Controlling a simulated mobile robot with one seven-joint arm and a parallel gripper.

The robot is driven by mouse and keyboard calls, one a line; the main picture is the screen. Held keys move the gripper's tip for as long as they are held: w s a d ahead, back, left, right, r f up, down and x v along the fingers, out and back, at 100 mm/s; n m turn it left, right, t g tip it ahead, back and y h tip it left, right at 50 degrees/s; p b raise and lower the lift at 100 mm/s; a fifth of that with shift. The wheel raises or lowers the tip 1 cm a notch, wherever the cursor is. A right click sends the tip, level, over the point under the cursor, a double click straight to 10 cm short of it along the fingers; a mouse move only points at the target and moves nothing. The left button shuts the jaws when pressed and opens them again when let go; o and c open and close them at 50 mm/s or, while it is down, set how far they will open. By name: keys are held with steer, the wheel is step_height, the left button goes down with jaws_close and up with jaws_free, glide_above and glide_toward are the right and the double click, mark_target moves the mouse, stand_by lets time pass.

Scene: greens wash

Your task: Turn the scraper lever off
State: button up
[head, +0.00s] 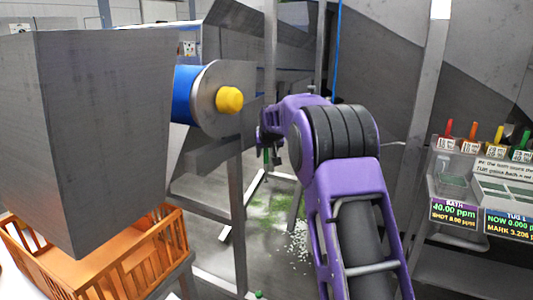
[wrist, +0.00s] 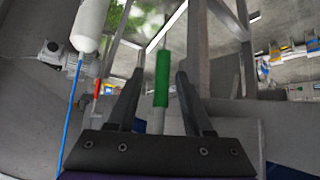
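A lever with a green grip (wrist: 162,80) and a pale rod stands between the two dark fingers of my gripper (wrist: 160,75) in the wrist view. The fingers are apart, with a gap on each side of the grip. No label shows that this is the scraper lever. In the head view my gripper (head: 270,146) is at the end of my purple arm, right of the yellow-capped roller, and a bit of green shows below it. My arm and the frame hide most of the lever there.
A blue roller (head: 184,94) with a yellow end cap (head: 229,100) is left of my gripper. A grey hopper (head: 105,130) stands over an orange crate (head: 130,270). In the wrist view are a red handle (wrist: 98,88), a white cylinder (wrist: 90,25) and steel posts (wrist: 198,50).

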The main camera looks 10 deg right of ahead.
steer(key=v, duration=1.7)
steer(key=shift+r+p, duration=0.2)
steer(key=shift+p, duration=0.15)
steer(key=shift+s+a+f, duration=0.1)
steer(key=shift+a, duration=0.05)
